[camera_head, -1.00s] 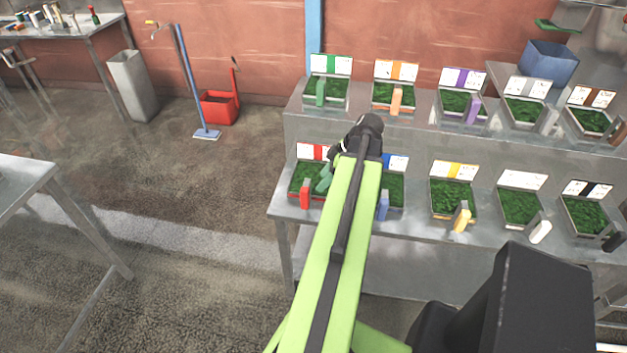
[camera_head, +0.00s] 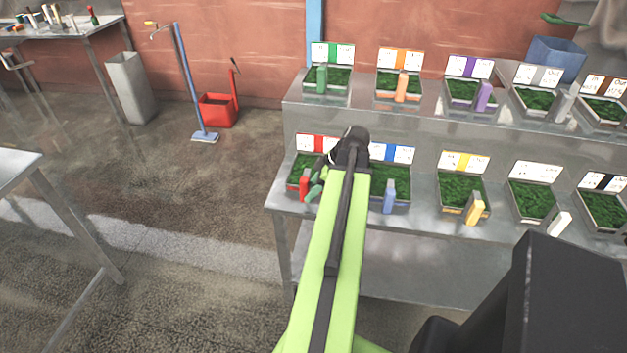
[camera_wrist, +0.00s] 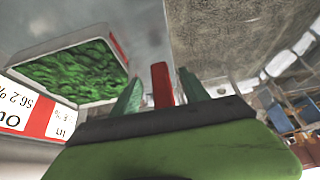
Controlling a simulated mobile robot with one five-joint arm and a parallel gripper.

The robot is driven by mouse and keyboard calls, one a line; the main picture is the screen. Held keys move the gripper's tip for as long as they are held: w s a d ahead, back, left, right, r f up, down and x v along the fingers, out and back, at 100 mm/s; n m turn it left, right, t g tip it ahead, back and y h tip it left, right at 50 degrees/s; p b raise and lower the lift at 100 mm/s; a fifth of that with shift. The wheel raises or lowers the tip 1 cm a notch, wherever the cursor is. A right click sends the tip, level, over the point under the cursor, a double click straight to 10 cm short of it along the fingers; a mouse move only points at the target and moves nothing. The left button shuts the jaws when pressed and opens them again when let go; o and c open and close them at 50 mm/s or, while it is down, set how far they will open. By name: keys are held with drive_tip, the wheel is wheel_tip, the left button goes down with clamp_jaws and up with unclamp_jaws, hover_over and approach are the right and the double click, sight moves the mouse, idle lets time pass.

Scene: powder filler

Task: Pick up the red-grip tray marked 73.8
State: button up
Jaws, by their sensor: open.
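The red-grip tray (camera_head: 296,172) stands at the left end of the lower shelf. It holds green leafy matter and has an upright red-edged card (camera_head: 317,143) behind. Its red grip (camera_head: 304,188) sticks up at the front. In the wrist view, the card (camera_wrist: 38,113) is upside down and partly cut off; "56.2 %" is legible, and I cannot read 73.8. My gripper (camera_head: 316,186) is open at the tray's front. In the wrist view, the green fingers of my gripper (camera_wrist: 161,76) stand on either side of the red grip (camera_wrist: 162,86), with gaps visible. My arm hides the tray's right part.
A blue-grip tray (camera_head: 390,180) stands close to the right, partly behind my arm. Trays with yellow (camera_head: 474,211), white and black grips continue along the lower shelf. Another row stands on the upper shelf (camera_head: 430,118). Open floor (camera_head: 180,190) lies to the left.

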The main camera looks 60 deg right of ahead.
drive_tip(key=b+x, duration=0.4)
drive_tip(key=x, duration=0.1)
drive_tip(key=shift+f+b, duration=0.25)
drive_tip(key=shift+b, duration=0.15)
drive_tip(key=shift+a+r, duration=0.1)
drive_tip(key=shift+r, duration=0.1)
drive_tip(key=shift+c, duration=0.4)
clamp_jaws()
